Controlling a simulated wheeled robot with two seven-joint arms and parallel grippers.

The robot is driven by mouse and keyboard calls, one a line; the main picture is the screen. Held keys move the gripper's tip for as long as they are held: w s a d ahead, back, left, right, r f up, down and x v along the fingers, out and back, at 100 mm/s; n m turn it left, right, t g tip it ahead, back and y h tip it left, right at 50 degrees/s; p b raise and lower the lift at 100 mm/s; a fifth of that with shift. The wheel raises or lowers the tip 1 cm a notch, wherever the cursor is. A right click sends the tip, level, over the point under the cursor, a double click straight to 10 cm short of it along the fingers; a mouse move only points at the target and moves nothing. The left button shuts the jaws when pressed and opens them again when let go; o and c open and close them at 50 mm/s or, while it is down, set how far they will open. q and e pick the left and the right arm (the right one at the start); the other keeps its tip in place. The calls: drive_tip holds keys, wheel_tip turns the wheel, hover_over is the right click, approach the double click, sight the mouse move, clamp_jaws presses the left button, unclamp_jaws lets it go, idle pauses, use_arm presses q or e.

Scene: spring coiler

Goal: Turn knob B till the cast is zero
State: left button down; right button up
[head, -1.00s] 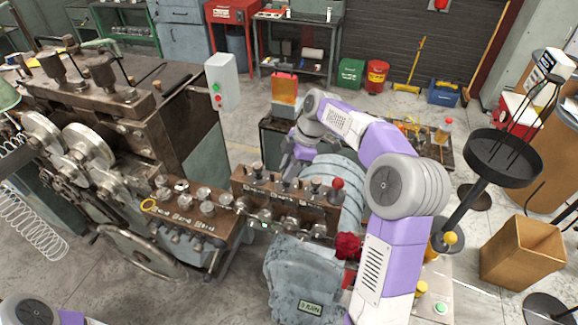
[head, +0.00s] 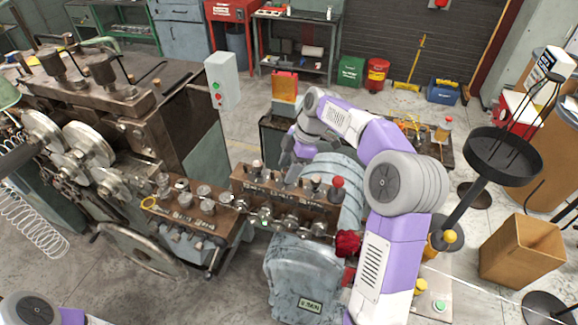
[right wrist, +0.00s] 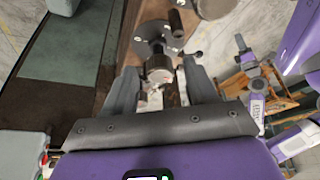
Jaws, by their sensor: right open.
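My right gripper (head: 287,158) is over the back edge of the brown roller block (head: 240,187), which carries a row of metal knobs and rollers. In the right wrist view the gripper (right wrist: 160,80) is open. A silver cylindrical knob (right wrist: 157,69) lies between its two grey fingers, with a gap on both sides; contact cannot be made out. I cannot read which knob is marked B. A loose wire spring (head: 28,215) hangs at the left. My left gripper is out of view; only a bit of that arm shows at the bottom left.
A second knob block (head: 218,225) stands left of the roller block. A red ball knob (head: 337,182) and a dark red knob (head: 347,243) are close to my right arm. A black round tray (head: 503,158) and a cardboard box (head: 522,252) stand at the right.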

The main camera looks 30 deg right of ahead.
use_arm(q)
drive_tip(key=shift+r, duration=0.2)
use_arm(e)
drive_tip(key=v, duration=0.7)
drive_tip(key=shift+r, duration=0.25)
drive_tip(key=shift+d, duration=0.1)
